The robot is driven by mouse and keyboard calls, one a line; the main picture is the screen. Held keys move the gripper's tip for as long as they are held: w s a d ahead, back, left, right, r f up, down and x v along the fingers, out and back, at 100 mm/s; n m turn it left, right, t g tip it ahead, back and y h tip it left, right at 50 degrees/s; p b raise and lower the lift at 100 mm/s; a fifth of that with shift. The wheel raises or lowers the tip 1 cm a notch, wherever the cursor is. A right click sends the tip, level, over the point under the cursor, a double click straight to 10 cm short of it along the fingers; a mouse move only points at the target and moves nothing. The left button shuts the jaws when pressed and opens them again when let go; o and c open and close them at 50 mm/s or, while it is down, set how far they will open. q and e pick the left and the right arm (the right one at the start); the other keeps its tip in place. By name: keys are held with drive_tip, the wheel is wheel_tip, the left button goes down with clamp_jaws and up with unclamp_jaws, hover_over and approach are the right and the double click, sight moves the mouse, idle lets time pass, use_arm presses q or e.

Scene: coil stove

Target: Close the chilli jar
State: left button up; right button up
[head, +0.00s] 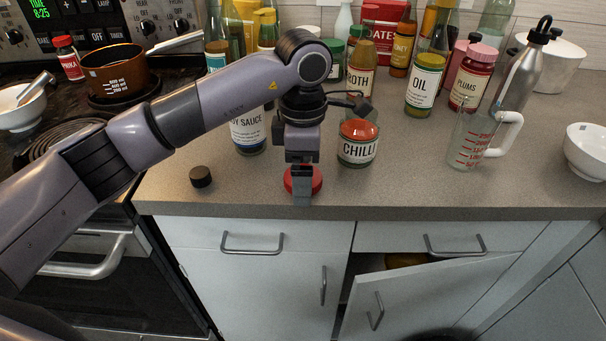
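The chilli jar (357,152) stands upright on the counter, a glass jar with a white "CHILLI" label. Its top shows an orange-red surface, and I see no separate lid on it. A round red lid (315,181) is near the counter's front edge, left of the jar. My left gripper (302,190) points down at this lid, with a finger in front of it. The far finger is hidden, so I cannot tell whether it grips the lid or whether the lid is lifted. My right gripper is not in view.
A small black cap (201,177) lies on the counter to the left. A soy sauce bottle (248,133) stands behind my arm. A measuring jug (474,142), an oil bottle (423,86) and a plums jar (473,78) stand right. The front counter right of the chilli jar is clear.

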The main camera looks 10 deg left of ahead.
use_arm(q)
drive_tip(key=c, duration=1.1)
wheel_tip(320, 180, up, 20)
drive_tip(key=shift+p, duration=0.6)
